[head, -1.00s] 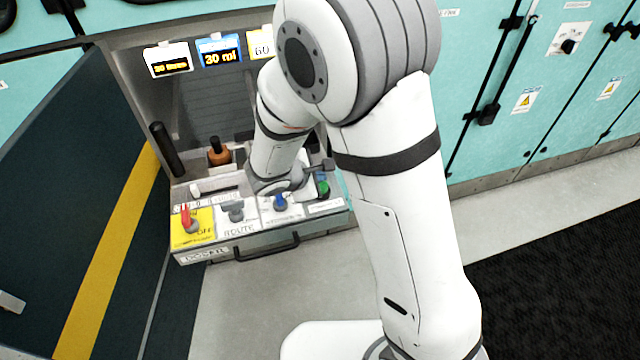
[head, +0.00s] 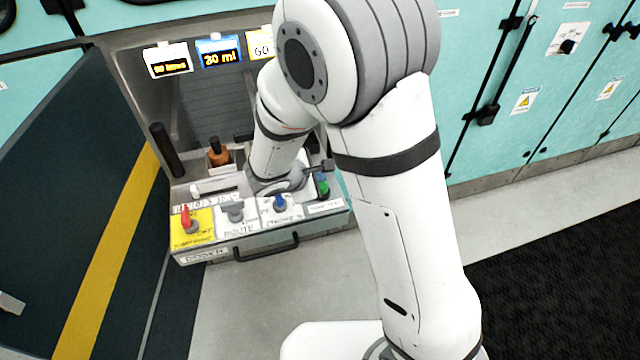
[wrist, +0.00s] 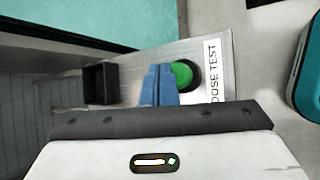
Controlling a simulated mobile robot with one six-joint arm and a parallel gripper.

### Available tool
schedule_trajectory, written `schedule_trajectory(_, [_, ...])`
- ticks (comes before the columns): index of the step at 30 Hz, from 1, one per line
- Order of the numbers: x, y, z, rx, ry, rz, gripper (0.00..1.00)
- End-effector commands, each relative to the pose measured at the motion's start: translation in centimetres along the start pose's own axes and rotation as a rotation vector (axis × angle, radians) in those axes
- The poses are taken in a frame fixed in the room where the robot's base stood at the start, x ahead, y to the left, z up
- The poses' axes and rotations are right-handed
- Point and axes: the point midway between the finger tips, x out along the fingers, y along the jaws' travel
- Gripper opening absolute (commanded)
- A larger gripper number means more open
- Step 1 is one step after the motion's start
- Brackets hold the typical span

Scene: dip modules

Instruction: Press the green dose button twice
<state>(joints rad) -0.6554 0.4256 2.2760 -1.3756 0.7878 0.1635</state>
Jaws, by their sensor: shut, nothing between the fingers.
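The round green dose button (wrist: 184,74) sits on a grey metal panel in the wrist view, beside a white label reading "DOSE TEST" (wrist: 214,75). It also shows small at the right end of the control box in the head view (head: 323,189). My gripper (wrist: 159,72) has its blue fingers together with nothing between them. The fingertips are right next to the button and overlap its left edge in the wrist view. Whether they touch it I cannot tell. In the head view the blue fingertips (head: 321,178) appear just above the button.
The control box also bears a red lever (head: 187,217), a grey knob (head: 233,211) and a blue knob (head: 281,202). A black square holder (wrist: 99,83) stands left of my fingers. An orange-brown bottle (head: 218,154) stands behind. A blue-framed display (head: 219,51) reads "30 ml".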

Motion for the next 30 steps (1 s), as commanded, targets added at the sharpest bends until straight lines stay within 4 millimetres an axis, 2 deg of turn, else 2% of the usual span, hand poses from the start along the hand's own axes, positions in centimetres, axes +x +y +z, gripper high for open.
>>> schedule_trajectory(30, [0.60, -0.36, -0.44, 0.000, 0.000, 0.000, 0.00])
